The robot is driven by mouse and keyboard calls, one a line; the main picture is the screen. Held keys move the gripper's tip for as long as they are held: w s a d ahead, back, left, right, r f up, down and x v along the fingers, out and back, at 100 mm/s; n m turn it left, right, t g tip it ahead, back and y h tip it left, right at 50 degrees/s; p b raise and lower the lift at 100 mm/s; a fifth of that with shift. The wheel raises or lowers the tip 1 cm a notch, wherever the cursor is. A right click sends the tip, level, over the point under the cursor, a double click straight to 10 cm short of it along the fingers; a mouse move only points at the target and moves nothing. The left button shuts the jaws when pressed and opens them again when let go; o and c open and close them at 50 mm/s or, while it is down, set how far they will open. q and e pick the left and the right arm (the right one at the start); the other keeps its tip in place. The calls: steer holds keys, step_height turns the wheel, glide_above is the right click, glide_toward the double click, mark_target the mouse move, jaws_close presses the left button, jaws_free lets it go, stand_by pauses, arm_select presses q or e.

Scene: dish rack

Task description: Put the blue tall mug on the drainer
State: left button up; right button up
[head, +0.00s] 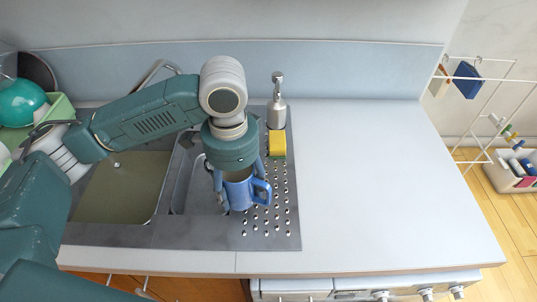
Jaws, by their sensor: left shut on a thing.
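The blue tall mug (239,195) is upright in my left gripper (236,185), with its handle to the right. The gripper points down and is shut on the mug. I cannot tell whether the mug's base touches the drainer. The right gripper is not in view.
A soap dispenser (277,108) and a yellow-green sponge (278,146) stand at the drainer's back end. The sink (125,185) lies to the left. A green rack with dishes (60,108) is at the far left. The white counter (380,190) on the right is clear.

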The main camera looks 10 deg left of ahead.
mark_target(250, 176)
arm_select(q)
steer(key=w+m, duration=0.1)
steer(key=m, duration=0.1)
steer(key=w+d+m+p, duration=0.1)
steer(key=m, duration=0.1)
steer(key=w+d+r+m+p, duration=0.1)
steer(key=m, duration=0.1)
steer(key=w+m+p, duration=0.1)
steer(key=m, duration=0.1)
steer(key=w+d+m+p, duration=0.1)
steer(key=m, duration=0.2)
steer(key=w+d+m+p, duration=0.1)
steer(key=m, duration=0.2)
steer(key=shift+w+d+r, duration=0.1)
steer(key=shift+w+d, duration=0.1)
steer(key=shift+w, duration=0.1)
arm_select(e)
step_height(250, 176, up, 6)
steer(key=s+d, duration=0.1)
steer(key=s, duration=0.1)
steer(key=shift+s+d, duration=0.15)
arm_select(q)
steer(key=shift+f, duration=2.5)
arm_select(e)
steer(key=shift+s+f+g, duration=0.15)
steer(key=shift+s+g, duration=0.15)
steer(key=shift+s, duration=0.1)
